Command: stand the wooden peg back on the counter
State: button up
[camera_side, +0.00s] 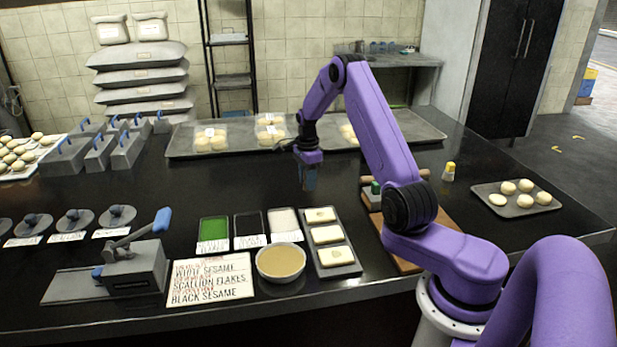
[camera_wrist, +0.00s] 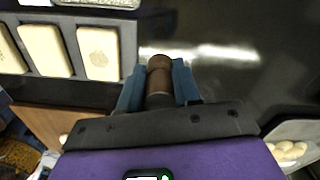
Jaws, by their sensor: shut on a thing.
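The wooden peg (camera_wrist: 159,78) is a brown cylinder between the two blue fingers of my gripper (camera_wrist: 158,72) in the wrist view. My gripper is shut on it, and its rounded end shows at the fingertips. In the side view my gripper (camera_side: 309,182) points down over the middle of the black counter (camera_side: 230,185), and the peg cannot be made out between its fingers. I cannot tell whether the peg touches the counter.
A long grey tray (camera_side: 190,148) with bagged buns lies behind my gripper. In front are a tray of pale slabs (camera_side: 343,262), a bowl (camera_side: 281,262) and topping trays (camera_side: 213,230). A small yellow-capped bottle (camera_side: 448,172) stands to the right. The counter around my gripper is clear.

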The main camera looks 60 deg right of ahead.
send_over(308, 205)
jog(key=shift+w+f, duration=0.1)
jog(key=shift+f, duration=2.3)
jog(key=shift+f, duration=0.65)
jog(key=o, duration=1)
jog(key=shift+o, duration=0.2)
jog(key=shift+a, duration=0.1)
